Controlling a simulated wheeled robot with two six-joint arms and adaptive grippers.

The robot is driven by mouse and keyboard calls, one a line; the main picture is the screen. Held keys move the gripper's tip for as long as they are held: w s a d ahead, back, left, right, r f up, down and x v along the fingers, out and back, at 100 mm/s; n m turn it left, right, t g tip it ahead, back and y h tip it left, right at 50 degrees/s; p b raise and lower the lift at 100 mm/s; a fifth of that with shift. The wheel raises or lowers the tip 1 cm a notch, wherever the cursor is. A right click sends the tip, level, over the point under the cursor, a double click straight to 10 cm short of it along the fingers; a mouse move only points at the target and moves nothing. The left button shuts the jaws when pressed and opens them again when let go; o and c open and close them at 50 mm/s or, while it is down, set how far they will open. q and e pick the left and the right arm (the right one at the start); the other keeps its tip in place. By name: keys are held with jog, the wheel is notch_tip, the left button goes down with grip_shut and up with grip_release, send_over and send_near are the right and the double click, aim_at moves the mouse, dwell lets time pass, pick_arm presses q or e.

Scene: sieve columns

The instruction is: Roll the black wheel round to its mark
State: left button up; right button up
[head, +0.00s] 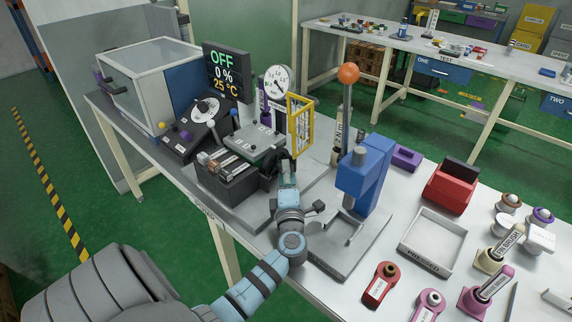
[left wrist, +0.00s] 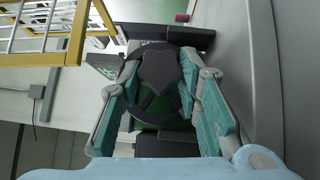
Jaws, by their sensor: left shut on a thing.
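The black wheel (left wrist: 158,78) shows in the left wrist view as a dark round rim with spokes and a broad hub. My left gripper (left wrist: 160,88) is shut on it, with one teal finger on each side. In the head view my left gripper (head: 288,180) is at the right side of the dark machine (head: 238,180), and the wheel is mostly hidden there behind the gripper. I cannot make out the wheel's mark in either view.
A yellow guard frame (head: 300,122) stands just behind the gripper. A blue press (head: 366,172) with an orange-knobbed lever stands close on the right. A display (head: 226,72) reads OFF, 0 %, 25 °C. A tray (head: 430,240) and several stamps lie further right.

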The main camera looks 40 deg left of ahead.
pick_arm(q)
jog(key=shift+w+r, duration=0.1)
pick_arm(e)
jog(key=shift+f, duration=0.25)
pick_arm(q)
jog(key=o, duration=0.9)
jog(key=shift+w+d, duration=0.1)
jog(key=shift+c, duration=0.2)
